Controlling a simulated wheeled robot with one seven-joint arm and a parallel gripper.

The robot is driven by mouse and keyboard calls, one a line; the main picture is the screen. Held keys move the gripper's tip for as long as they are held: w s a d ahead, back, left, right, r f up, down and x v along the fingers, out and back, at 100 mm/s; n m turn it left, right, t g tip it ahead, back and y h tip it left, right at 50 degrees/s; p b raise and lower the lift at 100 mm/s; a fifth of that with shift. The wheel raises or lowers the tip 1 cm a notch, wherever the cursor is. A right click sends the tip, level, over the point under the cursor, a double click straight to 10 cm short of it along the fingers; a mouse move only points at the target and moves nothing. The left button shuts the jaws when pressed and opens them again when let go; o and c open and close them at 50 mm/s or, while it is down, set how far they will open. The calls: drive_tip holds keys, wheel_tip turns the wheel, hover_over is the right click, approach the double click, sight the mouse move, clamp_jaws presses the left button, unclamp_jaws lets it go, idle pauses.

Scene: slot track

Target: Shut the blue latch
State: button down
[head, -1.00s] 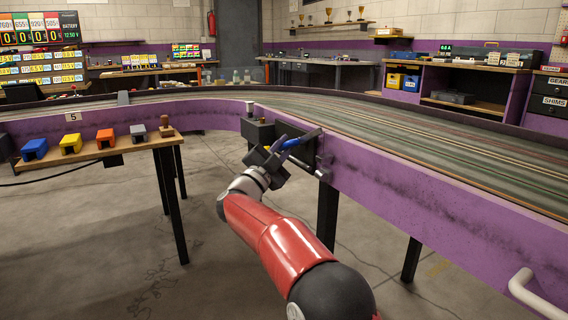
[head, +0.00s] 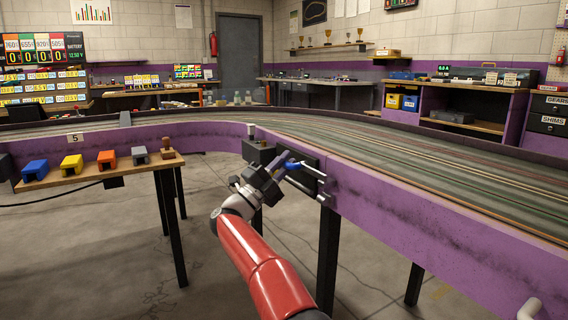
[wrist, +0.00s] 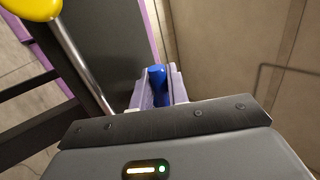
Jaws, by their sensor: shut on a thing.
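The blue latch (head: 292,166) is on a dark plate (head: 312,162) on the purple outer side of the slot track. A light metal bar runs from its blue handle to the lower right. My gripper (head: 282,172) is shut on the blue handle, reaching it from the lower left. In the wrist view the blue handle (wrist: 157,86) sits between my two pale fingers, which hide part of it. I cannot tell whether the latch is fully shut.
A dark box (head: 258,152) is fixed to the track side just left of the latch. A side table (head: 100,172) with several coloured blocks stands at the left. A yellow knob (wrist: 28,8) on a metal rod shows in the wrist view. The floor below is open.

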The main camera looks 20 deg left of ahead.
drive_tip(key=shift+f, duration=0.1)
drive_tip(key=c, duration=1.4)
unclamp_jaws()
drive_tip(key=v, duration=0.7)
drive_tip(key=shift+s+a+f+b, duration=0.2)
drive_tip(key=shift+s+a+b, duration=0.1)
drive_tip(key=shift+b, duration=0.15)
